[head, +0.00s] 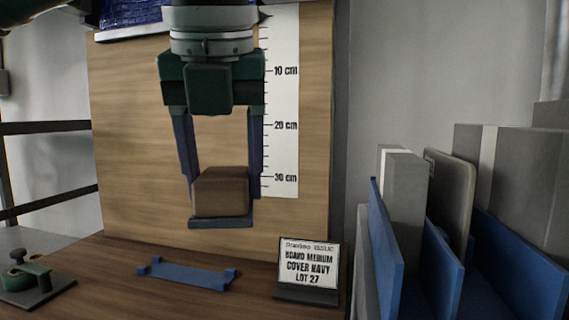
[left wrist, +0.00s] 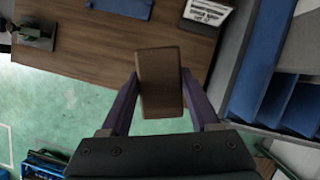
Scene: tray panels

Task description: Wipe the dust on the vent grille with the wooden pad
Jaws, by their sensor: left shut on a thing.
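The wooden pad (head: 220,190) is a brown block with a thin grey layer under it. My left gripper (head: 222,193) points down with its two purple fingers on either side of the block and is shut on it. The pad hangs above the table in front of the upright wooden board. In the left wrist view the pad (left wrist: 160,82) sits between the fingers, over the table's edge area. I cannot make out a vent grille or dust in either view. A dark blue textured thing (head: 140,14) shows partly at the top of the board. My right gripper is not in view.
A blue holder (head: 187,274) lies on the wooden table (head: 130,300). A label stand (head: 308,267) is right of it; a green clamp-like fixture (head: 28,281) is at left. A scale strip (head: 283,100) runs down the board (head: 125,120). Blue dividers with grey panels (head: 400,190) stand at right.

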